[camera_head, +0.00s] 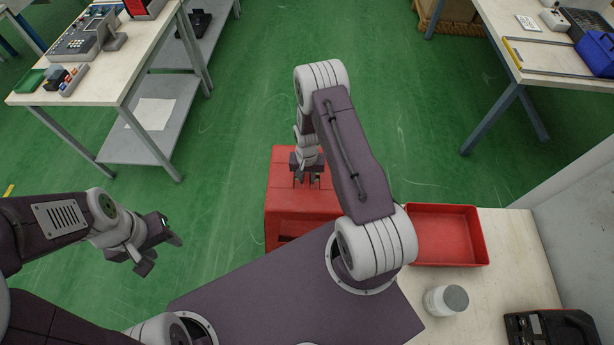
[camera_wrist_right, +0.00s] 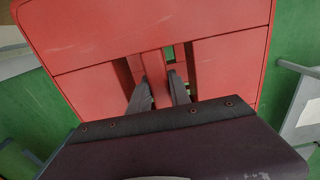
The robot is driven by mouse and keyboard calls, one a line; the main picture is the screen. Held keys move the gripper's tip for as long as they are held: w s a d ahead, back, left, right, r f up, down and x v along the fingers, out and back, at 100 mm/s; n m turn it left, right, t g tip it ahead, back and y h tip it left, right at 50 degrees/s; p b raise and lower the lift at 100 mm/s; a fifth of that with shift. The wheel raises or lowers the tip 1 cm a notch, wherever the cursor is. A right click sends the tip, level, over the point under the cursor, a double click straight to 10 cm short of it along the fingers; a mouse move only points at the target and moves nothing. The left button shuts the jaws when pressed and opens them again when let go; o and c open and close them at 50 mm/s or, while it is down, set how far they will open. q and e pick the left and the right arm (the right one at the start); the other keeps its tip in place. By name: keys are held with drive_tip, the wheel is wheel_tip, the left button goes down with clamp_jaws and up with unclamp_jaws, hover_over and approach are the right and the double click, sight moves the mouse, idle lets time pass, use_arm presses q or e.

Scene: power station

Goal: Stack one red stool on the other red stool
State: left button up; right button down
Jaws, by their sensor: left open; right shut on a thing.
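A red stool (camera_head: 285,208) is in front of me in the head view, partly hidden by my right arm and my dark base. My right gripper (camera_head: 307,178) reaches down onto its top. In the right wrist view, the stool's flat top (camera_wrist_right: 90,40) has slots, and the fingers of the right gripper (camera_wrist_right: 160,88) are in them, shut on the bar between. I cannot make out a second red stool as a separate thing. My left gripper (camera_head: 163,251) is open and empty over the floor, left of the stool and apart from it.
A pale table (camera_head: 490,315) at the lower right bears a red tray (camera_head: 445,236), a white jar (camera_head: 446,300) and a black case (camera_head: 550,328). Workbenches stand at the upper left (camera_head: 120,85) and upper right (camera_head: 500,40). The green floor (camera_head: 240,100) between them is clear.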

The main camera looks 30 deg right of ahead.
wheel_tip(320, 180, down, 19)
drive_tip(key=b, duration=1.5)
drive_tip(key=shift+f, duration=0.15)
drive_tip(key=c, duration=1.1)
unclamp_jaws()
wheel_tip(320, 180, up, 9)
drive_tip(key=shift+r+p, duration=0.1)
drive_tip(key=shift+p, duration=0.9)
